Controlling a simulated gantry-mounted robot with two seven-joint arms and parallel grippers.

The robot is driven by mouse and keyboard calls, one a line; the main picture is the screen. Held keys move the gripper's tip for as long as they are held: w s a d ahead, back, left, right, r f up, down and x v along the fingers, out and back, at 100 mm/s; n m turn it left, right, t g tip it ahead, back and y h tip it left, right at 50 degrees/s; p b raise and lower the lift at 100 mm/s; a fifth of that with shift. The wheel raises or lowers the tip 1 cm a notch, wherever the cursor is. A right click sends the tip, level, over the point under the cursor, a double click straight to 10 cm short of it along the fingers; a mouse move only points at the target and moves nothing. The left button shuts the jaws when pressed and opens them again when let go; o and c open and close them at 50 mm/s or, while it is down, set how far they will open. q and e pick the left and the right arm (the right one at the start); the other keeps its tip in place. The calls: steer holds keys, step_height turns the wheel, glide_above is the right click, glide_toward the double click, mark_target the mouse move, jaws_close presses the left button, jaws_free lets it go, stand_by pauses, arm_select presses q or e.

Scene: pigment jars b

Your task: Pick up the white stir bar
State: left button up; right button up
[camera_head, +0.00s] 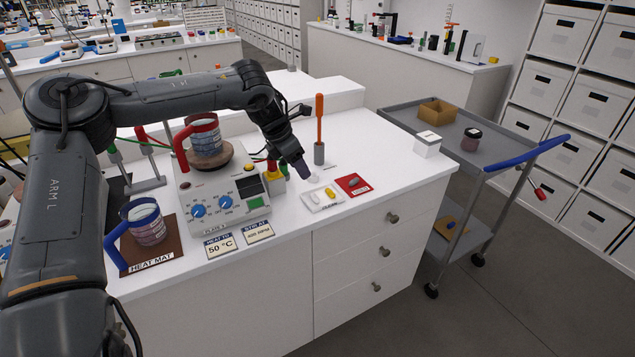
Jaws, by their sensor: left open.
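A small white stir bar (316,198) seems to lie on a white labelled card (323,205) on the bench, beside a yellow bar (331,192). It is tiny and pale against the card. My left gripper (303,172) points down above the bench, up and to the left of the card. It is open, and I see nothing held in it. It appears apart from the bar. My right gripper is out of view.
A red card (358,190) with a dark bar lies to the right of the white card. An orange-handled tool stands in a grey holder (319,153) behind. The hotplate (222,200) with a red-handled beaker (205,140) is left.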

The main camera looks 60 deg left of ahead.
arm_select(q)
steer(key=b, duration=0.1)
glide_toward(314, 197)
steer(key=shift+x, duration=0.95)
steer(key=shift+w+a+f+b, duration=0.1)
steer(key=shift+w+f+b, duration=0.2)
steer(key=shift+f, duration=0.3)
steer(key=b+x, duration=0.1)
steer(key=x, duration=0.2)
steer(key=shift+w+f+b, duration=0.1)
steer(key=shift+f+b, duration=0.3)
steer(key=shift+w+f, duration=0.25)
steer(key=shift+f, duration=0.25)
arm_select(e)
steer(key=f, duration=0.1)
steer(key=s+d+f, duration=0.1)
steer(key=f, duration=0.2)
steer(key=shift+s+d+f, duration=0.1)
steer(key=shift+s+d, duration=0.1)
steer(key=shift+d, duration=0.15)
arm_select(q)
steer(key=c, duration=0.7)
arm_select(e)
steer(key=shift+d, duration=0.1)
